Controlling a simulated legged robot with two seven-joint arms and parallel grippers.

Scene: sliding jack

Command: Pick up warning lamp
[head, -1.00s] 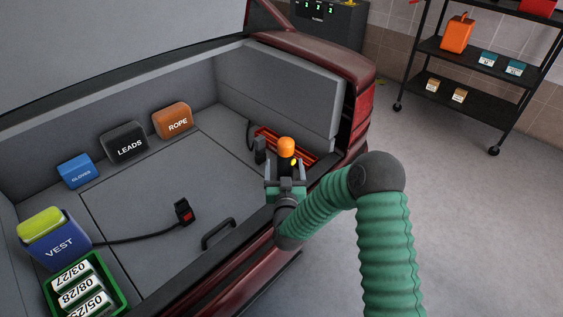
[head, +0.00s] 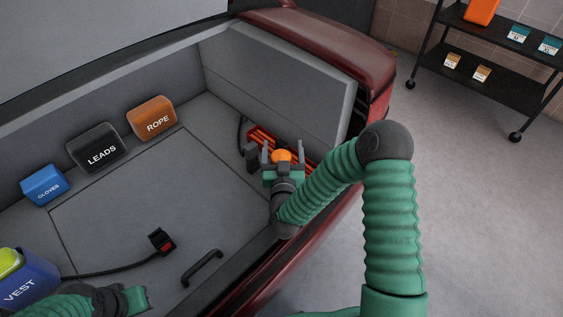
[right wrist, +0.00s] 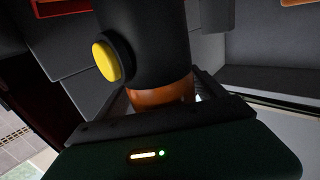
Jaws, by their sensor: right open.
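The warning lamp shows its orange dome (head: 281,156) in the head view, at the right end of the car's boot. In the right wrist view its black body (right wrist: 150,35) has a yellow button (right wrist: 104,62), and the orange part (right wrist: 162,94) is nearest the gripper. My right gripper (head: 282,151) is open, with its fingers on either side of the dome. I cannot tell whether they touch it. Its arm hides the lamp's lower part in the head view. My left gripper (head: 136,298) is at the bottom left, low over the boot; its fingers are unclear.
A red slatted item (head: 262,138) and a dark connector (head: 251,155) lie close to the lamp. The boot's side wall (head: 285,95) rises behind. The rope box (head: 152,118), leads box (head: 97,148), gloves box (head: 44,184) and vest bin (head: 28,285) stand left. A handle (head: 202,267) lies in front.

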